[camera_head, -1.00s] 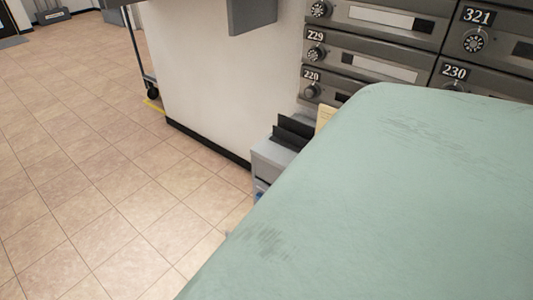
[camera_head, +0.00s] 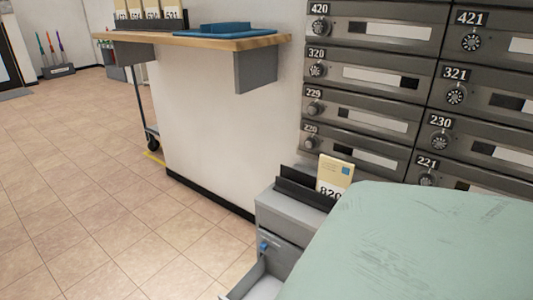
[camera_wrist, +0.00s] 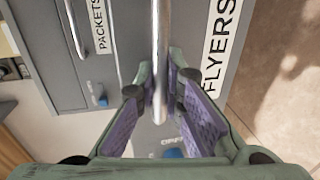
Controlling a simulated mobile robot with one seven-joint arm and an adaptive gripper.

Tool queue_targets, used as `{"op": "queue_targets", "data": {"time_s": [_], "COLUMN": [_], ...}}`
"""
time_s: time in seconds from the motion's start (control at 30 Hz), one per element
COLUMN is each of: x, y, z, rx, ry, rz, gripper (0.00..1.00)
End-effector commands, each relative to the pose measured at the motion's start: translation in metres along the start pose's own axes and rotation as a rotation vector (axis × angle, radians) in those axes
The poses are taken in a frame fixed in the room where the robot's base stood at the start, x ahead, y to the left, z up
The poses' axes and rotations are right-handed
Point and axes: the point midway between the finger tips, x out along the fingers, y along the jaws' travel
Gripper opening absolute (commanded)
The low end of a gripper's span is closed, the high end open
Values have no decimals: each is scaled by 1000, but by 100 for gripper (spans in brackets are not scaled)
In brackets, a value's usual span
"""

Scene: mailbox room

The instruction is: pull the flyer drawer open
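In the wrist view, a gray drawer front bears a black-on-white FLYERS label (camera_wrist: 220,45). A silver bar handle (camera_wrist: 160,45) runs down beside the label. My gripper (camera_wrist: 160,85), green with purple pads, has a finger on each side of the bar. The fingers stand apart, with gaps beside the bar's lower end, so no firm grip shows. In the head view, a gray cabinet (camera_head: 285,222) stands at the lower middle. A drawer (camera_head: 262,287) low on it sticks out, showing part of its inside. My green arm hides the drawer's right side and my gripper.
In the wrist view, a PACKETS label (camera_wrist: 99,27) and another silver handle (camera_wrist: 73,28) lie to the left. Dark file trays and a cream card (camera_head: 335,175) top the cabinet. Mailboxes (camera_head: 375,75) line the wall behind. A wooden shelf (camera_head: 200,40) juts out; tiled floor (camera_head: 95,200) is clear at left.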

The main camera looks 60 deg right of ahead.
Motion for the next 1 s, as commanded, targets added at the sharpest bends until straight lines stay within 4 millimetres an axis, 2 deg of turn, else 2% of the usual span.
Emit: {"op": "queue_targets", "data": {"time_s": [0.13,0.4,0.53,0.67,0.97,1.0], "x": [0,0,-8,-29,-103,-102], "y": [0,0,0,-1,-1,1], "z": [-1,0,-1,-1,-2,-2], "rx": [1,1,1,2,2,1], "ry": [2,1,1,2,3,6], "rz": [1,0,-2,-4,-5,4], "gripper": [18,18,18,18,18,18]}}
